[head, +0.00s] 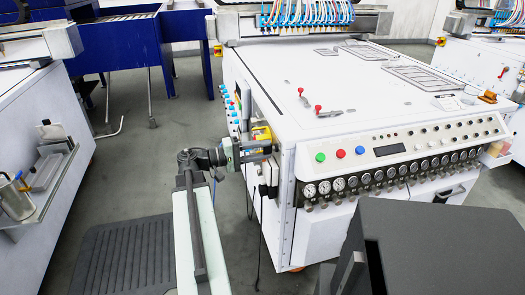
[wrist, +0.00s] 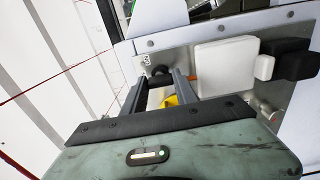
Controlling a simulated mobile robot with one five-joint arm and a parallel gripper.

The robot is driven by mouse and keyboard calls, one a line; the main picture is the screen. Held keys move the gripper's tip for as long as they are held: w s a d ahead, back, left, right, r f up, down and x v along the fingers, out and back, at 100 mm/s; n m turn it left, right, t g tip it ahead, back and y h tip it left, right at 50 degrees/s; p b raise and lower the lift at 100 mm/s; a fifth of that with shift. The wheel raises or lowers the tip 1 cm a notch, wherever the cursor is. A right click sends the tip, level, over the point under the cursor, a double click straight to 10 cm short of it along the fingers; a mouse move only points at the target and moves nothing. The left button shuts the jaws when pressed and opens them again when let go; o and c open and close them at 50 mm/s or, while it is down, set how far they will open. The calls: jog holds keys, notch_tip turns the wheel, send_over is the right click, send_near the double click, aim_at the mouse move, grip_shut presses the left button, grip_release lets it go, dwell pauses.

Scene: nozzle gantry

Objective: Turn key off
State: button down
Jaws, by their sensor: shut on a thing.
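The key, a small dark knob (wrist: 159,73), sits on a pale metal panel (wrist: 202,55) in the wrist view. My gripper (wrist: 160,80) has its two grey fingers on either side of the knob and is shut on it. A small dark mark is on the panel just above the knob's left side. The knob's exact angle is hard to tell. In the head view, my gripper (head: 270,151) reaches to the left side of the white machine (head: 275,95), and the key is hidden there.
A white box (wrist: 216,55) with dark blocks (wrist: 287,58) is right of the key on the panel. A yellow part (head: 261,134) is close to my gripper. Gauges (head: 366,178) and buttons line the machine's front. Grey floor (head: 135,185) is open to the left.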

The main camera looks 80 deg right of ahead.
dwell(0.4)
jog(key=c, duration=1)
grip_release()
jog(key=shift+o, duration=0.2)
jog(key=shift+w, duration=0.15)
jog(key=v, duration=0.7)
jog(key=shift+w+a, duration=0.25)
